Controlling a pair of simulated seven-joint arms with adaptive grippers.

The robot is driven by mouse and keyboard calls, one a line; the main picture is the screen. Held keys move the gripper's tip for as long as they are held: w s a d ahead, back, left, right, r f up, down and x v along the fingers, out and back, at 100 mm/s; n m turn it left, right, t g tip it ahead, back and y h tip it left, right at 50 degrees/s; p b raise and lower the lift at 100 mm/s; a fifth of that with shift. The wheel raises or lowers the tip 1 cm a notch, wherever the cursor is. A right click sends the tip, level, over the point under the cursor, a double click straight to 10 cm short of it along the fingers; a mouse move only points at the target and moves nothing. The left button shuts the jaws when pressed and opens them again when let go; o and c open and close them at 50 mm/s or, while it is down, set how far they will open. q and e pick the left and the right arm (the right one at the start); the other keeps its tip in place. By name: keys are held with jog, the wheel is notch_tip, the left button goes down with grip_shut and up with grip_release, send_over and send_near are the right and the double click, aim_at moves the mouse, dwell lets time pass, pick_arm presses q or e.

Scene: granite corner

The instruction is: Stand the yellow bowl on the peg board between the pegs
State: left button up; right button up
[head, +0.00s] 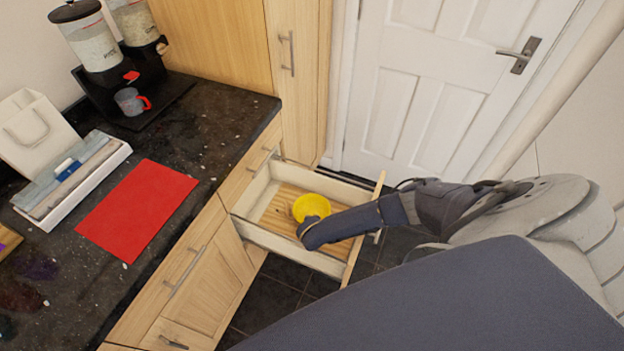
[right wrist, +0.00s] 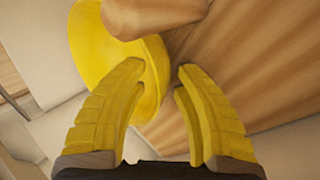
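The yellow bowl (head: 311,205) is in the open drawer, over the wooden peg board (head: 279,212). In the right wrist view the bowl (right wrist: 90,45) is large and its rim reaches into the gap between my right gripper's fingers (right wrist: 163,72). The fingers are apart, with the left one overlapping the bowl. A rounded wooden piece, apparently a peg (right wrist: 155,14), stands in front of part of the bowl. The board's wood (right wrist: 265,70) fills the right side there. In the head view my right arm hides its fingertips. My left gripper is not in view.
The drawer's pale walls (head: 290,247) and front (head: 363,232) enclose the board. The granite counter (head: 190,140) carries a red mat (head: 137,209), a white tray (head: 48,222), a grey mug (head: 129,102) and dispensers (head: 92,42). A white door (head: 425,85) stands behind.

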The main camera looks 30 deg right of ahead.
jog(key=v, duration=1.2)
dwell(0.3)
